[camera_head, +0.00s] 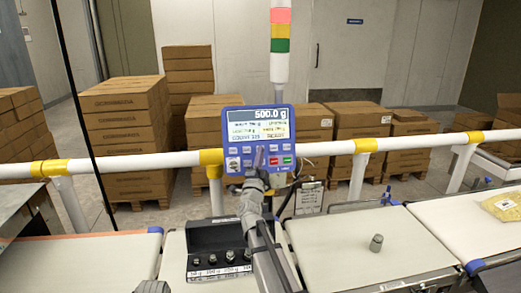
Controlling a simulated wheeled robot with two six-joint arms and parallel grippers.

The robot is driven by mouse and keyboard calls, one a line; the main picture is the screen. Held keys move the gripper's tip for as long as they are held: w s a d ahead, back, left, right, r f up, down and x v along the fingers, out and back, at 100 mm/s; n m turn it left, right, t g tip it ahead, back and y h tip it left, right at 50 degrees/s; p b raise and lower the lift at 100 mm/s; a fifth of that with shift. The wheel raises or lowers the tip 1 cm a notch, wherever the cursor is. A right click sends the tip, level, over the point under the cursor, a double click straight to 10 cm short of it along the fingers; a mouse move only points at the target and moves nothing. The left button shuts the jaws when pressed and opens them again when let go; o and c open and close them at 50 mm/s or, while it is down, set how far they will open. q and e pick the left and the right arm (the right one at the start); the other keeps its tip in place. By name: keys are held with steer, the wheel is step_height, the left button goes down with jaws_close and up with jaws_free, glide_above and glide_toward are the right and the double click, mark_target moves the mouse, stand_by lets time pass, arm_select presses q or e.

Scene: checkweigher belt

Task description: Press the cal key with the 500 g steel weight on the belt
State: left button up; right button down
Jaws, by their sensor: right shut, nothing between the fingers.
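The 500 g steel weight (376,243) stands upright on the pale weighing belt (335,262), with no gripper on it. The blue control panel (232,116) is mounted on the white rail and its display reads 500.0 g. Its lower part has rows of keys, including a red and a green one; the key labels are too small to read. My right gripper (262,155) is shut and empty, its tips in front of the panel's lower keys. It hides part of the key rows, and I cannot tell whether it touches one. A dark part at the bottom edge, probably my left gripper (152,287), is mostly cut off.
A black weight box (203,238) with several small weights stands left of the weighing belt. The white rail (325,148) with yellow bands crosses behind the belts. A bag of yellow pieces (505,206) lies on the right belt. A stack light (280,40) rises behind the panel.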

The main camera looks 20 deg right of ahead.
stand_by(0.3)
steer(key=s, duration=0.1)
steer(key=s+r+p, duration=0.1)
steer(key=s, duration=0.1)
steer(key=s+a, duration=0.1)
steer(key=shift+s+a+r, duration=0.1)
steer(key=shift+s+r, duration=0.1)
steer(key=shift+s, duration=0.1)
stand_by(0.8)
